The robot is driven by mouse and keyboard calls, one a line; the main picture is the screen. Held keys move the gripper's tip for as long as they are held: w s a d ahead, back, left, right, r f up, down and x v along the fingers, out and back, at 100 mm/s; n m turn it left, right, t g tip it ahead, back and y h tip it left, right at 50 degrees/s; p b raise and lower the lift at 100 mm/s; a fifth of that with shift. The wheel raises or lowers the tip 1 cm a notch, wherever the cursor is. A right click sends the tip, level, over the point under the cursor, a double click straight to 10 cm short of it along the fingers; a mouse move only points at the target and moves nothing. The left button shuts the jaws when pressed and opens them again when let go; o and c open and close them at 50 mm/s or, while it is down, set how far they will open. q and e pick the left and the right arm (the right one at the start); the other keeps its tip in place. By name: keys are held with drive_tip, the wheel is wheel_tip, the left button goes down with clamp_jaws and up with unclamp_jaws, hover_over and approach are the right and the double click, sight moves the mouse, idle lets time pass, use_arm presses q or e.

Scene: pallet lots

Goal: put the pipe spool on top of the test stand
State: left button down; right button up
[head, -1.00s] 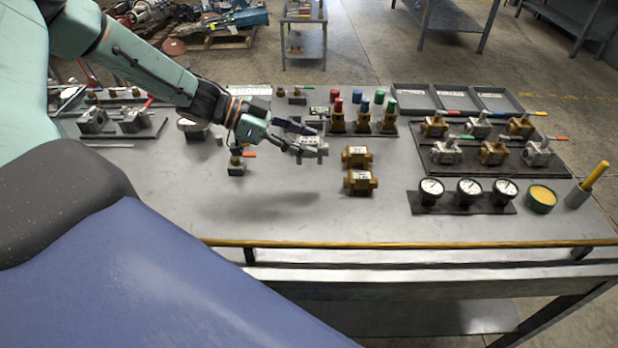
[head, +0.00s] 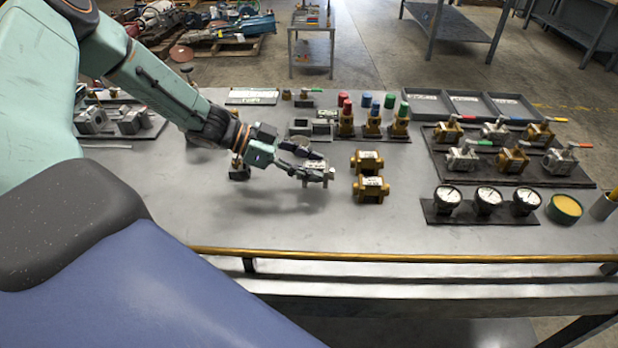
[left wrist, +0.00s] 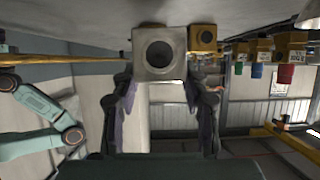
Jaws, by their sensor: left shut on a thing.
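My left gripper (head: 318,168) is shut on a silver-grey pipe spool (head: 316,196) with square flanged ends. In the left wrist view the spool (left wrist: 159,74) sits between the fingers (left wrist: 158,100), its round bore facing the camera. The spool is low over the bench, left of the brass pieces; I cannot tell whether it touches the bench. A grey block-like fixture with dark openings (head: 299,129), which may be the test stand, stands behind the gripper. My right gripper is not in view.
Two brass flanged pieces (head: 371,188) stand just right of the spool. Several capped brass valves (head: 372,121) stand behind them. Gauges (head: 488,198), a valve board (head: 509,150) and trays (head: 473,104) fill the right side. The bench front (head: 400,232) is clear, with a brass rail (head: 420,257).

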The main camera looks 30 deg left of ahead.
use_arm(q)
drive_tip(key=shift+s+d+f+b, duration=0.15)
drive_tip(key=shift+f+b, duration=0.2)
drive_tip(key=shift+f, duration=0.2)
drive_tip(key=shift+s+d+f+b, duration=0.1)
drive_tip(key=shift+s+f+b, duration=0.05)
drive_tip(key=shift+f+b, duration=0.3)
drive_tip(key=shift+w+a+f, duration=0.1)
drive_tip(key=shift+a+f, duration=0.05)
drive_tip(key=shift+f, duration=0.25)
drive_tip(key=shift+w+a+f, duration=0.15)
drive_tip(key=shift+w+a, duration=0.05)
drive_tip(key=shift+w, duration=0.1)
drive_tip(key=shift+s+d, duration=0.25)
drive_tip(key=shift+s, duration=0.05)
drive_tip(key=c, duration=1)
unclamp_jaws()
drive_tip(key=shift+a+f, duration=0.1)
drive_tip(key=shift+c, duration=0.2)
drive_tip(key=o, duration=0.3)
drive_tip(key=shift+w+a+f, duration=0.1)
drive_tip(key=shift+w+f, duration=0.05)
drive_tip(key=shift+w, duration=0.05)
drive_tip(key=shift+o, duration=0.2)
drive_tip(key=shift+s, duration=0.15)
drive_tip(key=shift+r, duration=0.25)
